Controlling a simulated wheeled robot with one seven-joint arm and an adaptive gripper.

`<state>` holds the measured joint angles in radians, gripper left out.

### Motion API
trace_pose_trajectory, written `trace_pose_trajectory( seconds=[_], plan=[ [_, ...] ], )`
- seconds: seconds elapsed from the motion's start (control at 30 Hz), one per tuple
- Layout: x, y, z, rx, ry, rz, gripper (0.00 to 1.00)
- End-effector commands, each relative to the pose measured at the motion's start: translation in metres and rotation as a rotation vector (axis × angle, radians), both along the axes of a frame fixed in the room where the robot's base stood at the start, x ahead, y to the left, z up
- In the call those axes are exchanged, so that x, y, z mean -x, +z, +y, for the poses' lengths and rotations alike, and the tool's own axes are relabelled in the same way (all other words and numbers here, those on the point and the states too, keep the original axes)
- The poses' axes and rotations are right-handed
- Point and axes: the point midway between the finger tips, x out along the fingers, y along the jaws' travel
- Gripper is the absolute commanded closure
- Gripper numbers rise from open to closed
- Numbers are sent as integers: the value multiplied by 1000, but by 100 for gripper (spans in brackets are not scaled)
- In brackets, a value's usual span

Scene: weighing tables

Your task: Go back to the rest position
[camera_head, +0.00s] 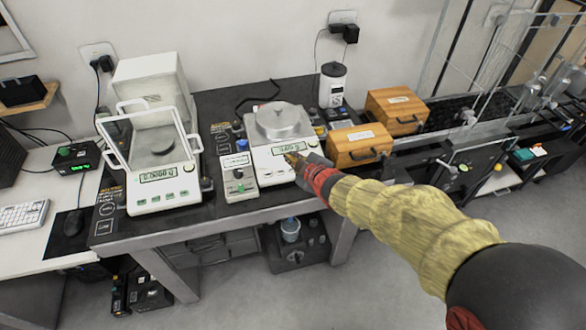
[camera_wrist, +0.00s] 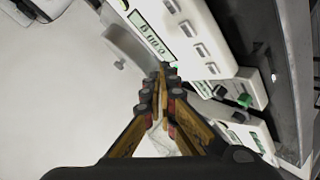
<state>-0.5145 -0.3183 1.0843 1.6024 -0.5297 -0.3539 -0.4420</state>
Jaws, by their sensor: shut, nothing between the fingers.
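My gripper (camera_head: 297,160) is shut and empty at the front of the white balance (camera_head: 270,166) with the round metal pan (camera_head: 278,120). In the head view its fingertips cover part of that balance's front panel; whether they touch it I cannot tell. In the wrist view the closed fingers (camera_wrist: 160,80) point at the balance's front, with its display and several buttons (camera_wrist: 185,28) close beside them. My arm reaches in from the lower right.
A balance with an open glass shield (camera_head: 158,165) stands at left on the dark table (camera_head: 215,190). A small control box (camera_head: 238,178) stands between the balances. Wooden boxes (camera_head: 358,146) sit to the right. The floor (camera_head: 370,290) in front is clear.

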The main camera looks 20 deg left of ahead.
Motion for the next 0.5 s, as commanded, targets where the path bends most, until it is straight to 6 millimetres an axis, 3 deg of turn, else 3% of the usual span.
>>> trace_pose_trajectory(
  seconds=[0.5],
  plan=[
    [0, -3, -2, -3, -16, 21, 100]
  ],
)
